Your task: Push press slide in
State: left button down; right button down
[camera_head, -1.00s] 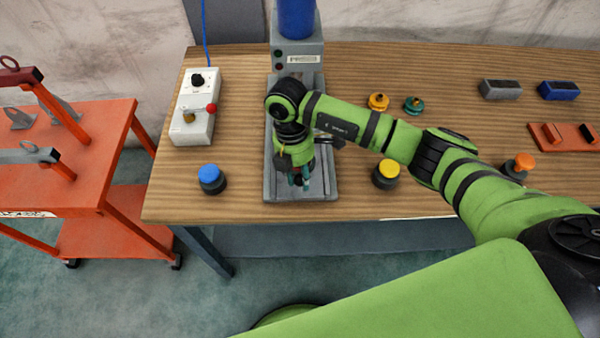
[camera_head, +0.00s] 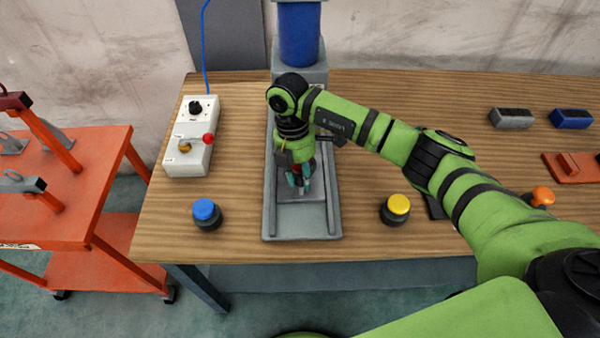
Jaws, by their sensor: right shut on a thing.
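The press (camera_head: 299,75) stands on the wooden bench, with a blue cylinder (camera_head: 299,32) on top and a grey base (camera_head: 302,237) with side rails reaching toward the front. The press slide (camera_head: 303,216) is a flat grey plate between the rails. My right gripper (camera_head: 299,188) points down over the slide, with its fingertips low at the slide, shut on a part of it. The fingers and wrist hide the held part and the slide's far portion. My left gripper is out of view.
A white control box (camera_head: 189,160) with a red-knobbed lever stands left of the press. A blue button (camera_head: 205,212) and a yellow button (camera_head: 396,208) flank the base. Grey and blue blocks (camera_head: 571,118) sit at right. An orange cart (camera_head: 70,190) stands left.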

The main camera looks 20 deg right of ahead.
jog(key=c, duration=0.9)
grip_release()
jog(key=shift+d, duration=0.2)
jog(key=shift+c, duration=0.2)
jog(key=shift+a+r, duration=0.1)
jog(key=shift+r, duration=0.05)
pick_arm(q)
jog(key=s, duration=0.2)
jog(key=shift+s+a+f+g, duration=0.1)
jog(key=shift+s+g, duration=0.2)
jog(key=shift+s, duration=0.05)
pick_arm(e)
notch_tip(320, 180, up, 11)
jog(key=w, duration=0.2)
jog(key=shift+w+a+r, duration=0.15)
jog(key=shift+a+r, duration=0.05)
